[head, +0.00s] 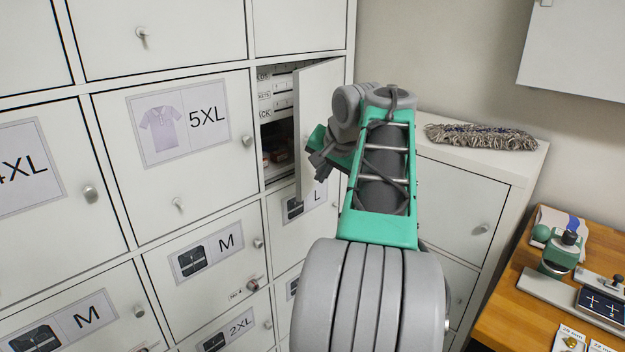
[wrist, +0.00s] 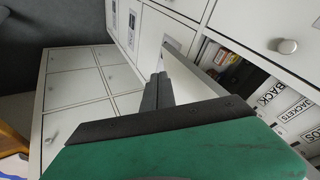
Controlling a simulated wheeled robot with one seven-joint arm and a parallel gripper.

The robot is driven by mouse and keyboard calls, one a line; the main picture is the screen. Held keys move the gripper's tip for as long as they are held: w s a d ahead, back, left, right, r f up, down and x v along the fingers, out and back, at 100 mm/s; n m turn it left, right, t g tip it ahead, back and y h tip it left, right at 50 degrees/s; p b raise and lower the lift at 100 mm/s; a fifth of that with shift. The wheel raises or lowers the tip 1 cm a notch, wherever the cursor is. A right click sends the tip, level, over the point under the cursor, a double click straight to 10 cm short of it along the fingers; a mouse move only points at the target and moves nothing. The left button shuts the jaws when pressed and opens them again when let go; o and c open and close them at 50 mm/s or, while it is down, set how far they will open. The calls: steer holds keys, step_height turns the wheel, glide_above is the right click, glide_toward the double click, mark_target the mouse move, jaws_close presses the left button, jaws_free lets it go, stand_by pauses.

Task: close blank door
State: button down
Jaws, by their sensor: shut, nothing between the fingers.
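The blank door (head: 318,112) is a plain white locker door in the head view, standing partly open, hinged on its right side. Its open compartment (head: 277,160) shows labelled white boxes above and darker items below. My gripper (head: 318,165) is beside the door's outer face, partly hidden by my own arm. In the wrist view the blank door (wrist: 178,50) shows edge-on just beyond my gripper (wrist: 160,78), whose fingers are together and empty. I cannot tell whether the fingertips touch the door.
Shut locker doors marked 5XL (head: 190,125), M (head: 205,250) and L (head: 300,205) surround the opening. A low white cabinet with a grey mop head (head: 480,137) on top stands to the right. A wooden table (head: 520,300) with small devices is at the lower right.

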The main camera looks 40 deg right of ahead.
mark_target(303, 179)
steer(key=w+f, duration=0.4)
steer(key=w, duration=0.1)
steer(key=w+f, duration=0.2)
steer(key=w, duration=0.1)
steer(key=shift+w+d+f, duration=0.2)
steer(key=shift+d+f, duration=0.05)
steer(key=shift+d, duration=0.05)
steer(key=shift+r+p, duration=0.1)
steer(key=shift+p, duration=0.25)
